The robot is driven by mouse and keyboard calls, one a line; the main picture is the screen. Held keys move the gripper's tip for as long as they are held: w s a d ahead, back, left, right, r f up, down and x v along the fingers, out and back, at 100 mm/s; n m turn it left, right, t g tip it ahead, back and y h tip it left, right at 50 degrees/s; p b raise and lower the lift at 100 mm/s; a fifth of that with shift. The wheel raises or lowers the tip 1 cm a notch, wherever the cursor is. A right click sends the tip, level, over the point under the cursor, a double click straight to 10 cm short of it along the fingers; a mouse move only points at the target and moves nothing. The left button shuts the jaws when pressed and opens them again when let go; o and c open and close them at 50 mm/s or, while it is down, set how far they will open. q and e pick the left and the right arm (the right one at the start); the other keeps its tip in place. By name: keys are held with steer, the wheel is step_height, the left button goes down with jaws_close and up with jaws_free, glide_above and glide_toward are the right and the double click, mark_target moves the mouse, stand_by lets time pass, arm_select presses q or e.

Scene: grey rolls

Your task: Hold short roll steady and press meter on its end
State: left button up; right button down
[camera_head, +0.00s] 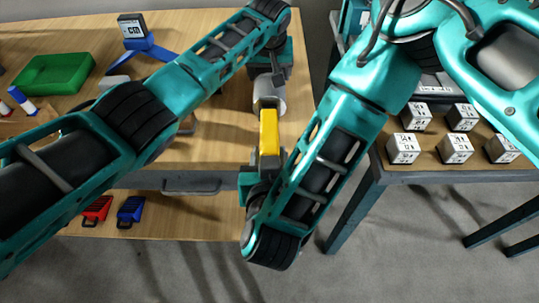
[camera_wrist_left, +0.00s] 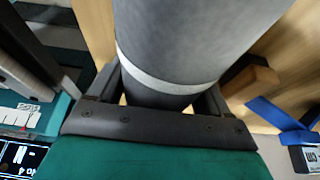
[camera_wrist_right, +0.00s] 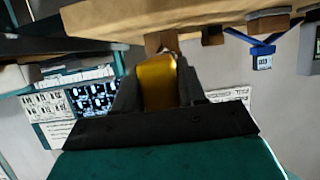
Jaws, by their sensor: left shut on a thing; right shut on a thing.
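The short grey roll (camera_head: 267,94) is at the right end of the wooden table in the head view. My left gripper (camera_head: 272,76) is shut on it. In the left wrist view the roll (camera_wrist_left: 185,40) fills the space between the fingers and has a pale band around it. My right gripper (camera_head: 262,160) is shut on the yellow meter (camera_head: 268,133). The meter (camera_wrist_right: 157,80) also shows between the fingers in the right wrist view. In the head view the meter's far end meets the roll's near end; I cannot tell whether they touch.
A green tray (camera_head: 52,73) and a small display box (camera_head: 132,26) on a blue stand are at the back left. A red item (camera_head: 97,209) and a blue item (camera_head: 130,209) lie on a lower shelf. Several white printed cubes (camera_head: 403,148) stand on the right table.

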arm_select(q)
steer(key=shift+s, duration=0.1)
arm_select(e)
steer(key=shift+w, duration=0.15)
steer(key=s, duration=0.7)
stand_by(0.5)
arm_select(q)
steer(key=o, duration=1.2)
steer(key=shift+c, duration=0.2)
steer(key=shift+r, duration=0.1)
steer(key=v, duration=1.1)
steer(key=shift+r, duration=0.25)
steer(key=shift+s+r, duration=0.1)
steer(key=shift+s, duration=0.05)
arm_select(e)
steer(key=shift+s, duration=0.1)
